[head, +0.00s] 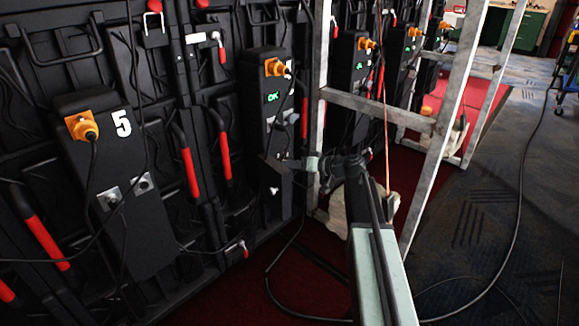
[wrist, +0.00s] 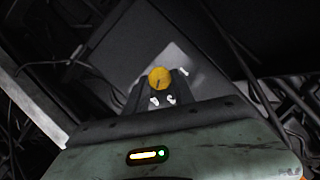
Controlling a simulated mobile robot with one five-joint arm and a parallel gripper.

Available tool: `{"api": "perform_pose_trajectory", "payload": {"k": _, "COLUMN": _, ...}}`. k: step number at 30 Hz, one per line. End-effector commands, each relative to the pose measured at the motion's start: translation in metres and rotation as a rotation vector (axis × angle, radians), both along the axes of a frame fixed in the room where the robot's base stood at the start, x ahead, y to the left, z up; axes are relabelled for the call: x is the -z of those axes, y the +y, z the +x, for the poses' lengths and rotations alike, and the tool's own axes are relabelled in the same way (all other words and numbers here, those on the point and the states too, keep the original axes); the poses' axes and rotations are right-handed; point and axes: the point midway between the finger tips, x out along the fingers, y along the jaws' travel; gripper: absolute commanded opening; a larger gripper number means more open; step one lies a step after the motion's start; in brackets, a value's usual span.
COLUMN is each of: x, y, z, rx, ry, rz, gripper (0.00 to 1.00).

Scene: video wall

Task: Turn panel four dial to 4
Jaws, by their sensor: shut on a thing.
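In the head view, a black panel box (head: 257,85) with an orange connector and green "OK" lights stands right of the box marked 5. I cannot read a number on it there. My gripper (head: 276,163) reaches its lower front from the right. In the wrist view, a round yellow dial (wrist: 159,78) with a dark pointer line sits on a grey plate on the dark box face. My gripper (wrist: 160,90) is shut on the dial, its fingers at the dial's sides. I cannot read any dial markings. The dial is hidden in the head view.
The box marked 5 (head: 120,200) is to the left, with cables hanging. A grey metal ladder frame (head: 455,95) stands close right of my arm. Cables lie on the red and dark carpet. Open carpet (head: 490,220) is at the right.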

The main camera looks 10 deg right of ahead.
Motion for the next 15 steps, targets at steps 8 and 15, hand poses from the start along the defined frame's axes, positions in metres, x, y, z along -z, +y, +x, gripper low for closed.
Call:
{"api": "perform_pose_trajectory", "payload": {"k": 8, "x": 0.0004, "y": 0.0021, "z": -0.0015, "rx": -0.007, "ry": 0.002, "rz": 0.0, "gripper": 0.0}}
{"api": "perform_pose_trajectory", "payload": {"k": 15, "x": 0.0001, "y": 0.0015, "z": -0.0008, "rx": -0.004, "ry": 0.0, "rz": 0.0, "gripper": 0.52}}
